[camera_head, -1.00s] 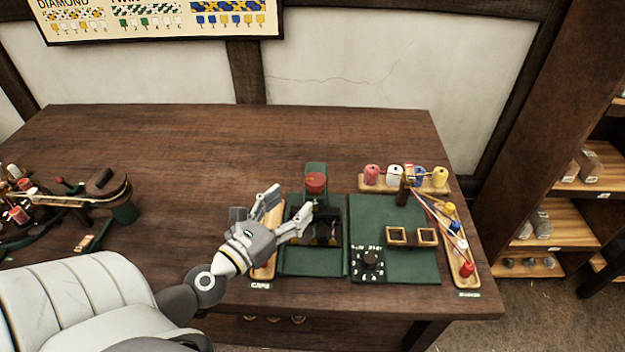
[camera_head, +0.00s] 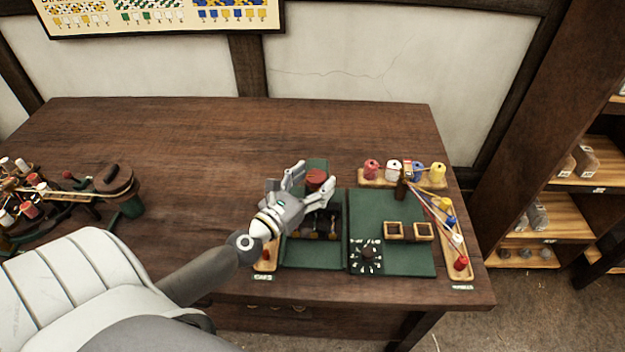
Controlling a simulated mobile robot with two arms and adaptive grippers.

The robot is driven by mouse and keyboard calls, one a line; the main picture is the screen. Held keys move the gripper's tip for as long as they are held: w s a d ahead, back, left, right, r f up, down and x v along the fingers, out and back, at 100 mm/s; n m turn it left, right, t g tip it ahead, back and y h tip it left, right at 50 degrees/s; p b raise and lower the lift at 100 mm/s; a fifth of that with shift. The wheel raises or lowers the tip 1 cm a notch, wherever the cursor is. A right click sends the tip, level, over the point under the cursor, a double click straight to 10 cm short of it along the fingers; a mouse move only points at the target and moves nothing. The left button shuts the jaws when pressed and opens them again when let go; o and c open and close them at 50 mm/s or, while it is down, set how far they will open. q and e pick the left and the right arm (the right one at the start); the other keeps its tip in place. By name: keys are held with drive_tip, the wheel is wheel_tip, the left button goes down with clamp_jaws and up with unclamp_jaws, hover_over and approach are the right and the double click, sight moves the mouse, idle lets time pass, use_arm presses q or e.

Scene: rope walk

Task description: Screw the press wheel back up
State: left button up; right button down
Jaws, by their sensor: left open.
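The red press wheel (camera_head: 316,178) sits at the top of the green press (camera_head: 317,263) on the table. My left gripper (camera_head: 315,180) is open, with its fingers on either side of the wheel or just above it; I cannot tell whether they touch it. The gripper and its wrist hide the left part of the press. Dark blocks with pale strips show inside the press frame (camera_head: 318,236). My right gripper is not in view.
A braiding machine (camera_head: 120,190) stands at the left. The table's back middle is clear.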

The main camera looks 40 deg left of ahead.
use_arm(q)
drive_tip(key=shift+c, duration=0.5)
drive_tip(key=c, duration=0.9)
drive_tip(key=shift+d+r+n+y+p, duration=0.1)
drive_tip(key=shift+r+n+y+p, duration=0.1)
drive_tip(key=shift+n+y+p, duration=0.55)
drive_tip(key=shift+c, duration=0.2)
drive_tip(key=n+y+p, duration=0.1)
drive_tip(key=y+p, duration=0.1)
drive_tip(key=y, duration=0.1)
drive_tip(key=shift+d+n, duration=0.15)
drive_tip(key=shift+n, duration=0.2)
drive_tip(key=y, duration=0.1)
drive_tip(key=n+g+y, duration=0.1)
drive_tip(key=n+y, duration=0.1)
drive_tip(key=shift+w+d+f+g+y, duration=0.1)
drive_tip(key=shift+d+f+g+y, duration=0.05)
drive_tip(key=shift+f+g+y, duration=0.15)
drive_tip(key=shift+n+g+y+b, duration=0.55)
drive_tip(key=shift+n+g+y, duration=0.15)
drive_tip(key=shift+n+y, duration=0.45)
drive_tip(key=shift+g+y, duration=0.3)
drive_tip(key=shift+y, duration=0.2)
drive_tip(key=shift+r+n, duration=0.1)
drive_tip(key=shift+n, duration=0.15)
